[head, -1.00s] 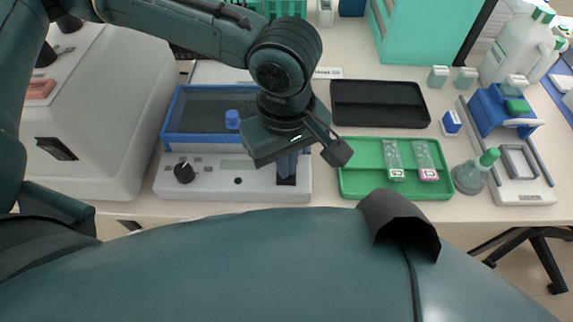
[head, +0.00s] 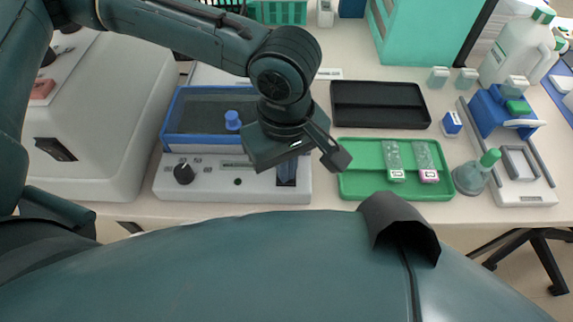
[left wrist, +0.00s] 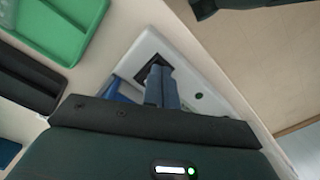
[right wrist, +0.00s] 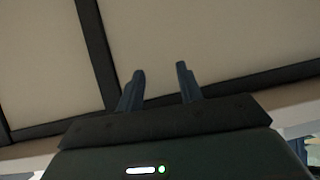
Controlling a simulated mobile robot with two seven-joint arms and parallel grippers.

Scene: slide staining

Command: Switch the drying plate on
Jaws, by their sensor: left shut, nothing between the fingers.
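The drying plate (head: 170,178) is a white unit with a blue-framed dark top, a black knob (head: 184,173), a small display (head: 236,163) and a round black button (head: 238,182). Its black switch sits at the front right, partly hidden by my left gripper (head: 287,181). The left wrist view shows my left gripper (left wrist: 161,72) shut and empty, fingertips over the switch recess (left wrist: 146,62); I cannot tell whether they touch it or which way the switch lies. My right gripper (right wrist: 160,76) is open and empty in the right wrist view, away from the plate.
A blue-capped piece (head: 232,120) stands on the plate. A large white machine (head: 95,120) stands left. Pale panels face my right gripper.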

